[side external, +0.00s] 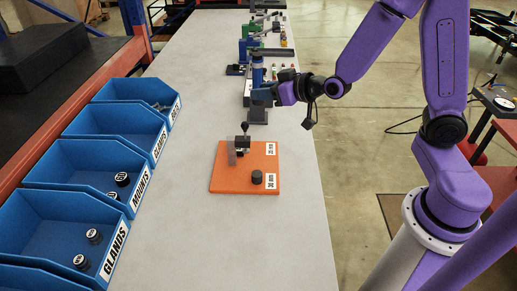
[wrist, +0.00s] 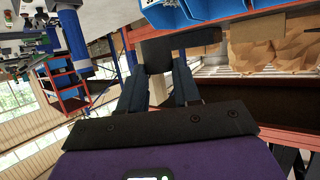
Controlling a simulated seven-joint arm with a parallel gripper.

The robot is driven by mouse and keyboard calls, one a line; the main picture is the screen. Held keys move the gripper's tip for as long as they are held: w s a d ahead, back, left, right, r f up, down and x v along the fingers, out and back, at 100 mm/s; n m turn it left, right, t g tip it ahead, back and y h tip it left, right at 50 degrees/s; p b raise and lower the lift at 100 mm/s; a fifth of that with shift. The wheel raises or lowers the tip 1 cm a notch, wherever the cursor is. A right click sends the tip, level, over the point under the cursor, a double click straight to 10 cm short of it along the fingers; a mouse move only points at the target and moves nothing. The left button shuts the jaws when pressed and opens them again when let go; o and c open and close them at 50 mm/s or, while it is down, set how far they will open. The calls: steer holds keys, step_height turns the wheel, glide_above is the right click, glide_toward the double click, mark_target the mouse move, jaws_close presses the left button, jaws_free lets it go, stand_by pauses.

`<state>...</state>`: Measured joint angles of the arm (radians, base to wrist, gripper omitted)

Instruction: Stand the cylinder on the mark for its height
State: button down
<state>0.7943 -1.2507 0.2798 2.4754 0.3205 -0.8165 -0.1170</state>
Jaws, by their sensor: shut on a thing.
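My gripper (side external: 268,96) is raised over the far part of the bench, beyond the orange board, in front of a blue upright. In the wrist view its two fingers (wrist: 160,85) are closed on a dark piece (wrist: 157,59), which looks like the cylinder; its outline blends with the dark background. The orange board (side external: 227,181) lies flat on the bench, with a white label reading 30 mm (side external: 270,181) and another (side external: 270,149) farther back. My gripper is well clear of the board.
Blue bins (side external: 62,205), some with dark round parts, line the left edge. Blue and green presses (side external: 258,70) stand at the back. The grey bench (side external: 200,245) is clear in front.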

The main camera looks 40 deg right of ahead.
mark_target(264, 151)
steer(key=w+d, duration=0.3)
step_height(264, 151, down, 20)
steer(key=shift+a+r, duration=0.1)
stand_by(1.1)
steer(key=shift+f, duration=0.2)
steer(key=c, duration=0.8)
jaws_free()
